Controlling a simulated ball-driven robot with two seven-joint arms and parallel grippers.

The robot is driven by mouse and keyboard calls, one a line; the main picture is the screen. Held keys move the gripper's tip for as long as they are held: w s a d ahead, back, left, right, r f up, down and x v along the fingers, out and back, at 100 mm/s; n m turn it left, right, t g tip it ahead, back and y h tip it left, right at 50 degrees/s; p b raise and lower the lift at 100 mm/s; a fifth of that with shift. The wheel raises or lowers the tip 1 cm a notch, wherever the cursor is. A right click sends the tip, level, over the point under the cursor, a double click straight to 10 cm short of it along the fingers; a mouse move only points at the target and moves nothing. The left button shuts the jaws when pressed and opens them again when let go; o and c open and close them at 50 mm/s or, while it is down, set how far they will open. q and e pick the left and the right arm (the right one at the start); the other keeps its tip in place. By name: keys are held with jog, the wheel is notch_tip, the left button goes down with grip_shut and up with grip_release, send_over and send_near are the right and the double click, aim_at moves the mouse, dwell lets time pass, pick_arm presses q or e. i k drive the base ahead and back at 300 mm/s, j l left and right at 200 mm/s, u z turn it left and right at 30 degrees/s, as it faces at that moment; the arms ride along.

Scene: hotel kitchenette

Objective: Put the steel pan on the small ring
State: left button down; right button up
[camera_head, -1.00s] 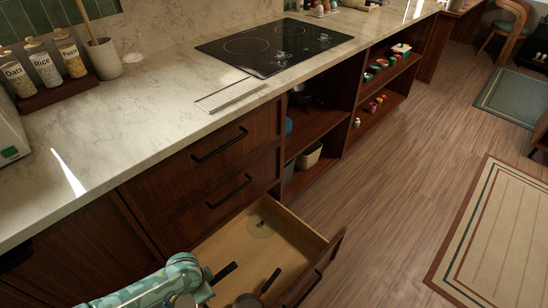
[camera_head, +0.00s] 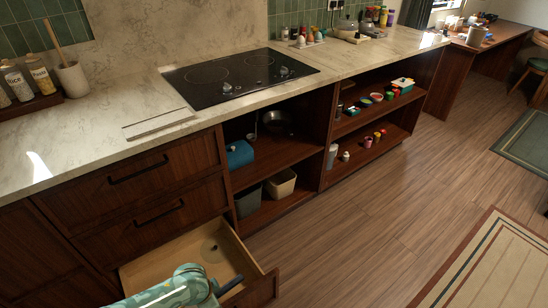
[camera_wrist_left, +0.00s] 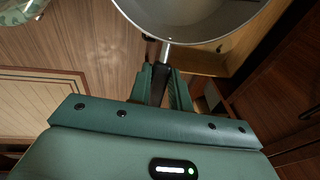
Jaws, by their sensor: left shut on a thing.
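In the left wrist view my left gripper (camera_wrist_left: 162,88) is shut on the dark handle of the steel pan (camera_wrist_left: 195,22). The pan's pale, shiny bowl fills the top of that view and is partly cut off. In the head view my left arm covers the near part of the open drawer, and neither the pan's bowl nor the gripper's fingers show clearly. The black cooktop (camera_head: 240,76) lies on the counter, beyond the drawer. Its small ring (camera_head: 258,60) is to the right of a larger ring (camera_head: 208,75), and both look bare. My right gripper is not in view.
The drawer (camera_head: 252,262) stands open below the counter, with a round mark or object (camera_head: 212,249) inside. A metal pan or bowl (camera_head: 277,122) and a blue box (camera_head: 240,154) sit on open shelves. An egg-like set (camera_head: 310,38) stands behind the cooktop. The counter front is clear.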

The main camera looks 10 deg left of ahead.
aim_at(272, 63)
jog(key=i+l+u, duration=0.1)
jog(key=i+l, duration=0.25)
jog(key=i+l+u, duration=0.1)
jog(key=i+l, duration=0.2)
jog(key=l, duration=0.15)
jog(key=i+l+u, duration=0.1)
jog(key=i+l, duration=0.2)
jog(key=i+l+u, duration=0.1)
jog(key=i+l, duration=0.2)
jog(key=l, duration=0.25)
jog(key=i+l+u, duration=0.1)
jog(key=i+l, duration=0.15)
jog(key=l, duration=0.2)
